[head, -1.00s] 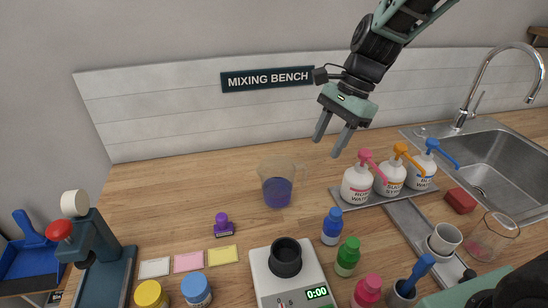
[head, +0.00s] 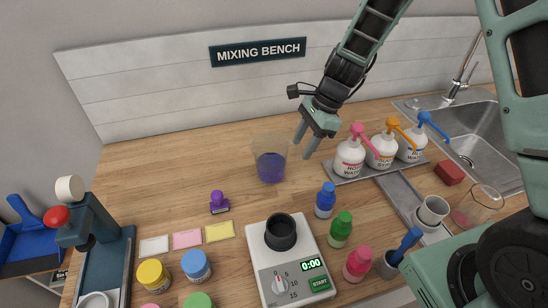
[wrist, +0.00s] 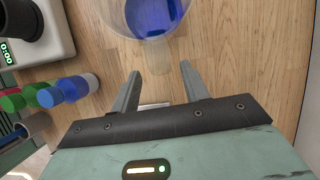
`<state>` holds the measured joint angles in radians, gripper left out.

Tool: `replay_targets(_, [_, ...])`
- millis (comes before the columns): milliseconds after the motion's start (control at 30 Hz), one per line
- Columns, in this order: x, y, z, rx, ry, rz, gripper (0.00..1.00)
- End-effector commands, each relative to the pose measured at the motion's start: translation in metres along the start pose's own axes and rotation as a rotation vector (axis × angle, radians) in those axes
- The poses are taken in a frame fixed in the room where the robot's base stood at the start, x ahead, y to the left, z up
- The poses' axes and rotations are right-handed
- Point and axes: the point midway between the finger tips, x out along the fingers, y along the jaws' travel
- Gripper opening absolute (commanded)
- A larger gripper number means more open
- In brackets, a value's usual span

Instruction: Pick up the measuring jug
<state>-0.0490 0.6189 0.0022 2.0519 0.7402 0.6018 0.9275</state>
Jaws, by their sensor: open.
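The measuring jug (head: 270,166) is clear with blue-purple liquid in it. It stands upright on the wooden bench left of the pump bottles. In the wrist view the jug (wrist: 152,18) is at the top edge, partly cut off, and its pale handle (wrist: 159,58) points toward my gripper. My gripper (head: 304,146) is open and empty, just right of the jug. In the wrist view its two fingers (wrist: 160,72) point at the jug, with the handle's end about in line with the gap between them.
Three pump bottles (head: 381,149) stand on a tray close to the right of my gripper. A purple stamp (head: 218,203) is left of the jug. The bench behind is clear.

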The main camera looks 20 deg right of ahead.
Motion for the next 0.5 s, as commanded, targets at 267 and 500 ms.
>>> replay_targets(267, [0.036, -0.003, -0.002, 0.002, 0.0, 0.005, 0.45])
replay_targets(500, [0.049, -0.004, -0.002, 0.0, 0.0, 0.001, 0.45])
